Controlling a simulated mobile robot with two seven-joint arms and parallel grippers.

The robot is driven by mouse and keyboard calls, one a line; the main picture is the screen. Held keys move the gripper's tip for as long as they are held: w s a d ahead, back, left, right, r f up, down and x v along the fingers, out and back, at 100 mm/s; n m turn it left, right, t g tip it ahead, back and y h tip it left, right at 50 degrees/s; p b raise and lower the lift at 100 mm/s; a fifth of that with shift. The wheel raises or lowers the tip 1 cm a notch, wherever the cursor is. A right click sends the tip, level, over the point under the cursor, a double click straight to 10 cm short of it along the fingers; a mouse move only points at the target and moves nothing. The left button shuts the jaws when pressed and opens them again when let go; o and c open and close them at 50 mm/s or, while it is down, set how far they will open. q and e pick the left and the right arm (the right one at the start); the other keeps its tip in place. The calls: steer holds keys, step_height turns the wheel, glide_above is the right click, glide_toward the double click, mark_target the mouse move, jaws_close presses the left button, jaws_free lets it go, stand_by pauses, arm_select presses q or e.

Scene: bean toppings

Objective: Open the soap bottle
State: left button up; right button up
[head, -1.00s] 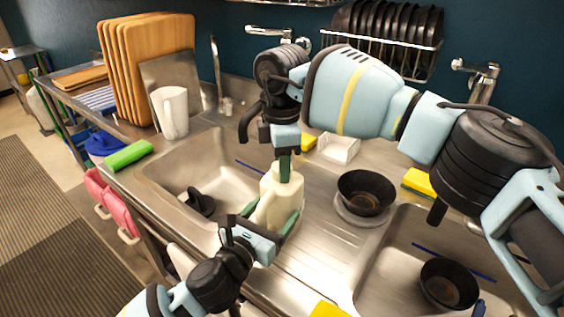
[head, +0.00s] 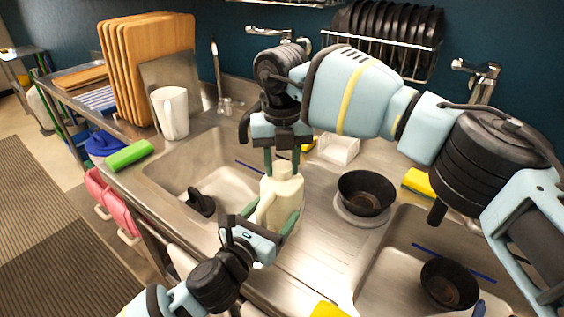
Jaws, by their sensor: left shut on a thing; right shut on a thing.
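The soap bottle (head: 286,190) is cream-coloured, with a handle at its left side. It stands upright on the sink counter, between the left basin and the black bowl. My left gripper (head: 270,217) comes from the lower left and is shut on the bottle's body, with a green finger on either side. My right gripper (head: 282,163) points down from above and is shut on the bottle's cap (head: 282,171) at the top. Its two green fingers show apart, one on each side of the cap. Whether the cap has loosened cannot be told.
A black bowl (head: 366,191) on a plate stands right of the bottle. A white tray (head: 340,148) and yellow sponge (head: 419,183) lie behind. Another black bowl (head: 449,283) sits in the right basin. A white pitcher (head: 171,112) and green block (head: 130,155) are at left.

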steer(key=n, duration=1.8)
steer(key=shift+n, duration=0.3)
steer(key=n, duration=0.7)
steer(key=shift+r, duration=0.45)
steer(key=shift+r, duration=0.7)
